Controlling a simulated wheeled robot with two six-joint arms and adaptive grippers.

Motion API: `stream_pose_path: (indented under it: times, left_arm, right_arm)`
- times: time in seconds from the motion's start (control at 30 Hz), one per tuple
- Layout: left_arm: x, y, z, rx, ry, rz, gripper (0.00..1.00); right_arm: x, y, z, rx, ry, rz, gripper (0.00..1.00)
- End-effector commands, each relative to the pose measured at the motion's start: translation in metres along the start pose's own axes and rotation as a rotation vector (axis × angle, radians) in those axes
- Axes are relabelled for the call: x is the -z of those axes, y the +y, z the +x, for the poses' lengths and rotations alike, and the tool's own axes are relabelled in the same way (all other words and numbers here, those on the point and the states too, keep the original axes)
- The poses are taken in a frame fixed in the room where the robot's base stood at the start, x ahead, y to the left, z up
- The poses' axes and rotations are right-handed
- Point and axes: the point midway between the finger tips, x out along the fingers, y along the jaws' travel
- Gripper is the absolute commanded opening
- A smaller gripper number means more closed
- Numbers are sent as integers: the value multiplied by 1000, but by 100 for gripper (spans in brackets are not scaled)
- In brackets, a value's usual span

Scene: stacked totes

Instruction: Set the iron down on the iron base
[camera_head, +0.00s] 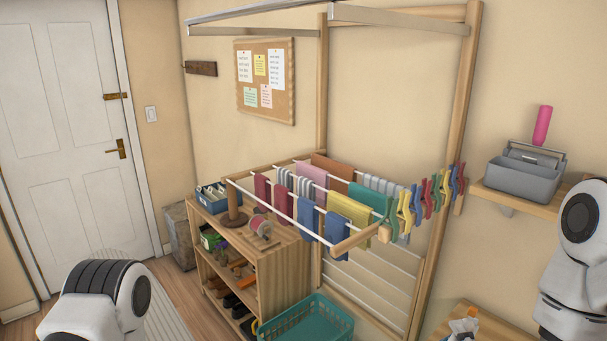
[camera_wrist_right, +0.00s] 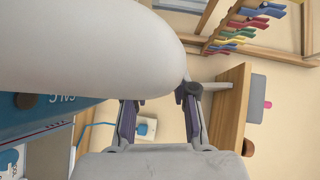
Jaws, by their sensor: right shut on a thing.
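In the right wrist view, the two fingers of my right gripper (camera_wrist_right: 158,100) reach up from the bottom. A large, smooth, pale rounded body (camera_wrist_right: 95,45), apparently the iron, fills the upper left very close to the camera and hides the fingertips. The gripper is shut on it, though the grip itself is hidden. In the head view my right arm stands at the right edge and the iron cannot be made out. My left arm shows at the lower left, its gripper out of frame. I cannot pick out the iron base in either view.
A wall drying rack (camera_head: 375,238) holds several cloths, with coloured pegs (camera_head: 437,192) at its right end. Below are a wooden shelf unit (camera_head: 280,272) and a teal basket (camera_head: 316,325). A grey caddy (camera_head: 525,178) sits on a wall shelf. A wall socket (camera_wrist_right: 146,128) has a blue cord.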

Motion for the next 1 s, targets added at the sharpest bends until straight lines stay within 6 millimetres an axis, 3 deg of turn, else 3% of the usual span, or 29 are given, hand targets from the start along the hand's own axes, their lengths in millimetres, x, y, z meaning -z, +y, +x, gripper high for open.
stream_pose_path:
  times: [0.03,0.6,0.8,1.0]
  left_arm:
    - [0,0,12,0,0,0,40]
    - [0,-1,84,0,0,0,40]
    - [0,-1,96,0,0,0,40]
    - [0,-1,96,0,0,0,40]
  right_arm:
    - [-7,0,5,13,-16,-6,0]
    - [-93,-1,43,28,-159,-26,0]
    - [-109,5,53,26,-154,-24,0]
    - [-111,15,62,17,-109,-15,0]
